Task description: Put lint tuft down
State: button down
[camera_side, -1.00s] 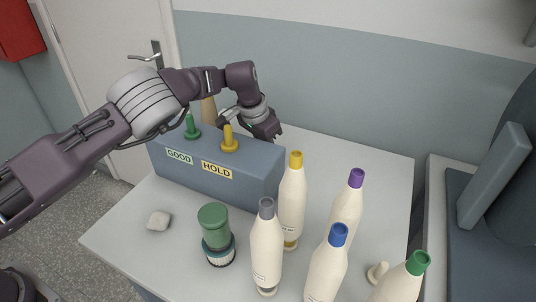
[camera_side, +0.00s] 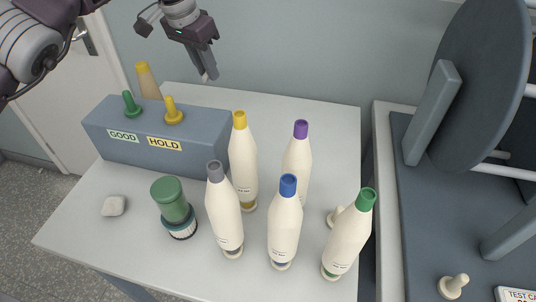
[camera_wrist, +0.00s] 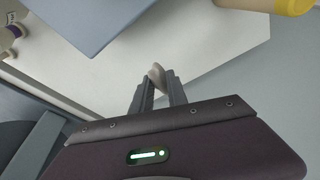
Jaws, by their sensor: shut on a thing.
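My gripper (camera_side: 207,72) is raised in the air behind the right end of the blue-grey box. Its fingers point down. In the wrist view my gripper (camera_wrist: 158,88) is shut on a small pale beige lump, which I take as the lint tuft (camera_wrist: 156,74). The tuft also shows in the side view as a small pale tip (camera_side: 205,77) between the fingers. It is held clear of the white table (camera_side: 290,108), over or near its back edge. Another pale grey rounded lump (camera_side: 113,206) lies at the table's front left; I cannot tell what it is.
The blue-grey box (camera_side: 110,150) carries green (camera_side: 131,106) and yellow (camera_side: 172,112) pegs, with GOOD and HOLD labels. A yellow-topped cone (camera_side: 147,82) stands behind it. Several cream bottles (camera_side: 285,232) and a green-lidded container (camera_side: 171,202) stand in front. The back right table is clear.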

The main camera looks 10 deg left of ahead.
jog(key=s+d+r+m, duration=0.1)
jog(key=s+d+m, duration=0.3)
jog(key=d, duration=0.6)
jog(key=m+g+h, duration=0.1)
jog(key=m, duration=0.2)
send_over(280, 174)
notch_tip(280, 174, down, 15)
jog(key=shift+w+a+f, duration=0.1)
jog(key=c, duration=1.3)
grip_release()
jog(key=shift+f, duration=0.1)
jog(key=v, duration=1.2)
jog(key=shift+w+a, duration=0.1)
jog(key=shift+a, duration=0.05)
